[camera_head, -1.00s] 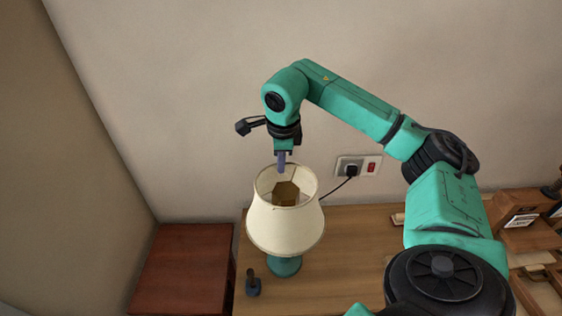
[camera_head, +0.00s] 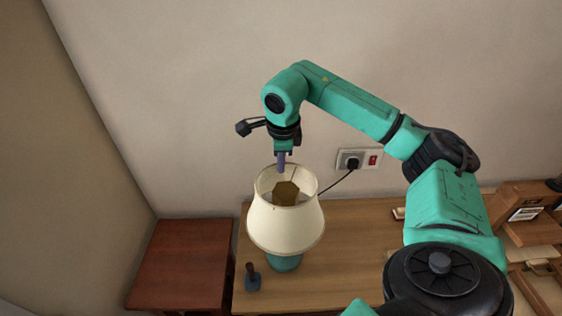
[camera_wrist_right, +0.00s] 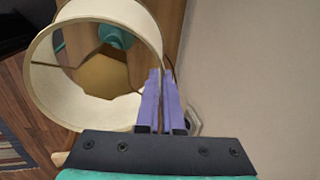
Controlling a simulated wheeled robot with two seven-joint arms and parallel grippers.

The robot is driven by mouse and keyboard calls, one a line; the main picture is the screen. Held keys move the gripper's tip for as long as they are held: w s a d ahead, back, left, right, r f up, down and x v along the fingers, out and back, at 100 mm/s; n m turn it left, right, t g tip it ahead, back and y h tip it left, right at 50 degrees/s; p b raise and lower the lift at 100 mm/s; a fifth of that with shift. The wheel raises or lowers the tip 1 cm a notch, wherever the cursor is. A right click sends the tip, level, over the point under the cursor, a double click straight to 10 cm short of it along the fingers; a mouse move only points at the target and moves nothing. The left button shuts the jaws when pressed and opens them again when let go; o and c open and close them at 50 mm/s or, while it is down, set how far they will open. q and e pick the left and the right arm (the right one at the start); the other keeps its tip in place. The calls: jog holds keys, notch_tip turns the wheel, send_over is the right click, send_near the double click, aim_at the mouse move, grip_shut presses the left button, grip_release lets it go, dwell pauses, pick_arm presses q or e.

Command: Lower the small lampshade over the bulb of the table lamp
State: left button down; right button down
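The cream lampshade (camera_head: 285,224) hangs upright from my right gripper (camera_head: 281,167). The gripper points down and is shut on the shade's upper rim at the back. In the right wrist view, my two purple fingers (camera_wrist_right: 164,100) are close together at the rim of the shade (camera_wrist_right: 45,75). The teal lamp (camera_head: 285,263) shows below the shade in the head view. A teal part (camera_wrist_right: 115,36) shows through the shade's opening in the wrist view, off to one side. I cannot make out the bulb. My left gripper is not in view.
The lamp stands on a wooden table (camera_head: 345,270). A small dark upright object (camera_head: 252,279) is left of it. A reddish-brown cabinet (camera_head: 180,265) stands further left. A socket with a plug (camera_head: 352,161) is on the wall behind. Wooden items (camera_head: 530,225) lie at right.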

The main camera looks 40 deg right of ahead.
jog(key=shift+f+b, duration=0.6)
jog(key=shift+f, duration=0.35)
jog(key=c, duration=1)
grip_release()
jog(key=p+v, duration=0.3)
jog(key=v, duration=1.1)
jog(key=shift+r, duration=0.3)
jog(key=shift+f, duration=0.15)
